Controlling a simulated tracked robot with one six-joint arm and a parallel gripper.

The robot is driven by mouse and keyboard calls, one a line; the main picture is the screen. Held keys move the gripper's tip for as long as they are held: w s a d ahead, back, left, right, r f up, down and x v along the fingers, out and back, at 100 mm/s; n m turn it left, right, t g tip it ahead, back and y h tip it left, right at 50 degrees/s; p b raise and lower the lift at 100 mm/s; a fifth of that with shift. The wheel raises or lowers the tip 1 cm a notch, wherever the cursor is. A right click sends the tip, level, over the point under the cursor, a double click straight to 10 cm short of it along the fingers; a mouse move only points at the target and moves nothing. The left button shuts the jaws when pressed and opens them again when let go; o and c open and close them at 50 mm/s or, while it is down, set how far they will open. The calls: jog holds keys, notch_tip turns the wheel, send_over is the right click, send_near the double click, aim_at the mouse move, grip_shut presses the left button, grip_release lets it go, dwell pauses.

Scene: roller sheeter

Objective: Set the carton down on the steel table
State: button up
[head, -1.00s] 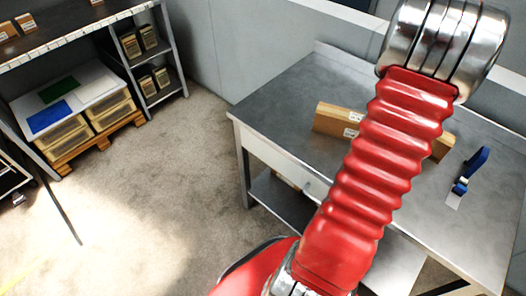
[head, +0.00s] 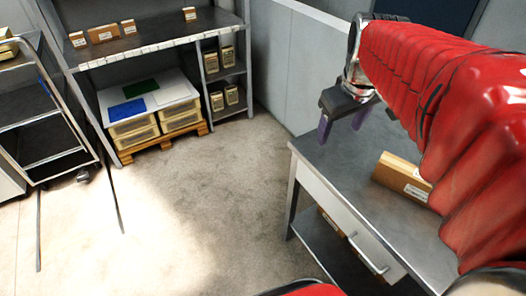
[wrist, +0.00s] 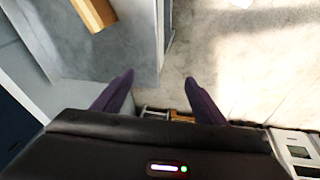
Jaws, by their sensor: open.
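A brown carton (head: 402,178) with a white label lies on the steel table (head: 335,158), partly hidden behind my red arm in the head view. The carton also shows at the top left of the wrist view (wrist: 94,10), on the grey tabletop (wrist: 68,45). My gripper (head: 342,124) is in the air near the table's back left corner, to the left of the carton and apart from it. Its purple fingers are spread with nothing between them, as the wrist view also shows (wrist: 158,80).
A shelf rack (head: 160,42) with small boxes stands at the back left, with yellowish bins (head: 135,132) on a pallet below. A dark cart (head: 45,125) stands at the far left. The floor (head: 205,195) between is mostly clear. Another box (head: 330,222) sits under the table.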

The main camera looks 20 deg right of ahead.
jog(key=s+a+f+t, duration=0.1)
jog(key=s+a, duration=0.3)
jog(key=a, duration=0.5)
jog(key=s+a+f+t+y, duration=0.1)
jog(key=s+a+f, duration=0.2)
jog(key=a, duration=0.6)
jog(key=shift+s+m+y, duration=0.3)
jog(key=shift+s+m, duration=0.1)
jog(key=shift+s, duration=0.4)
jog(key=shift+c, duration=0.3)
